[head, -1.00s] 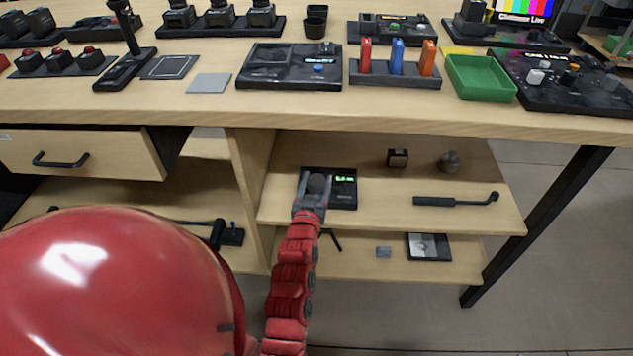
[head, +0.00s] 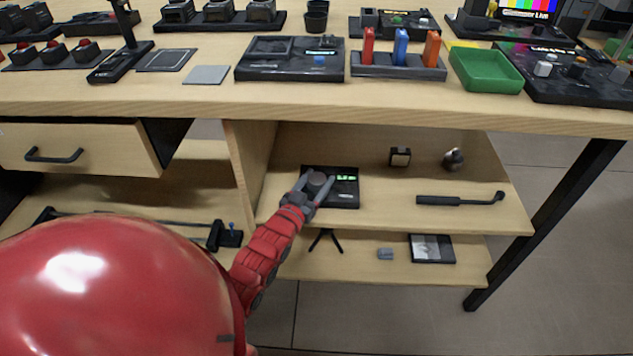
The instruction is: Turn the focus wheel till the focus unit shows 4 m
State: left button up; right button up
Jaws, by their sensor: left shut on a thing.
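The focus unit (head: 345,196) is a flat black box on the upper shelf under the table. A small green display (head: 347,178) is lit on it, but its digits are too small to read. The focus wheel (head: 317,179) is a dark round knob at the unit's left side. My left gripper (head: 317,182) reaches in from the lower left, its two grey fingers shut around the wheel. The gripper hides part of the unit's left side. My right gripper is not in view.
A black rod-like tool (head: 460,199), a small dark box (head: 400,157) and a round dark object (head: 453,159) lie on the same shelf, right of the unit. The table edge (head: 400,122) overhangs the shelf. A lower shelf holds a grey-patterned card (head: 432,249).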

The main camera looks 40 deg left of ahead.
pick_arm(q)
jog(key=shift+d+f+h, duration=0.1)
jog(key=shift+f+h, duration=0.1)
jog(key=shift+h, duration=0.3)
jog(key=shift+r+m+h, duration=0.2)
jog(key=shift+m+h, duration=0.1)
jog(key=o, duration=1.4)
jog(key=shift+c, duration=0.2)
jog(key=shift+s, duration=0.1)
jog(key=shift+s, duration=0.35)
jog(key=s+d+p, duration=0.1)
jog(key=s+p, duration=0.7)
jog(key=s, duration=0.8)
jog(key=shift+s, duration=0.25)
